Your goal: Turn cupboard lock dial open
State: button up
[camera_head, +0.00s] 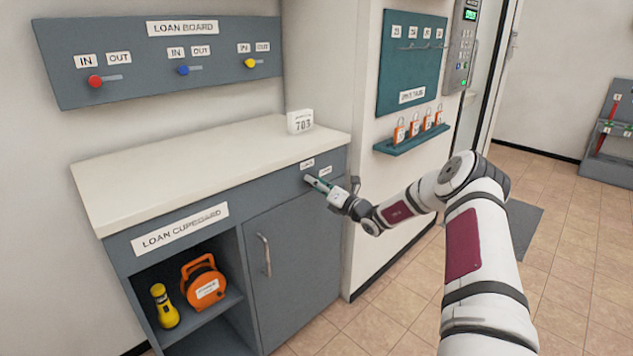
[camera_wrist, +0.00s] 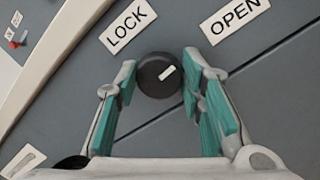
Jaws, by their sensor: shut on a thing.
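The lock dial (camera_wrist: 150,82) is a round black knob on the grey cupboard front. Its white mark points to the upper right, toward the OPEN label (camera_wrist: 235,17). The LOCK label (camera_wrist: 127,27) is above and left of the dial. My gripper (camera_wrist: 159,66) is shut on the dial, with one teal-padded finger on each side. In the head view my gripper (camera_head: 312,181) reaches the upper right of the loan cupboard (camera_head: 300,262), below two small labels. The dial is hidden there. The cupboard door with its vertical handle (camera_head: 264,255) is closed.
The white countertop (camera_head: 200,175) above holds a white block marked 703 (camera_head: 300,121). An open shelf at left holds a yellow torch (camera_head: 164,307) and an orange case (camera_head: 204,283). A teal ledge (camera_head: 412,138) with orange padlocks juts out beyond my arm.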

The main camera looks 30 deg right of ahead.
jog(key=shift+f+m, duration=0.1)
jog(key=shift+m, duration=0.6)
jog(key=o, duration=1.1)
jog(key=shift+o, duration=0.2)
jog(key=shift+s, duration=0.15)
jog(key=v, duration=1.1)
jog(key=shift+s, duration=0.4)
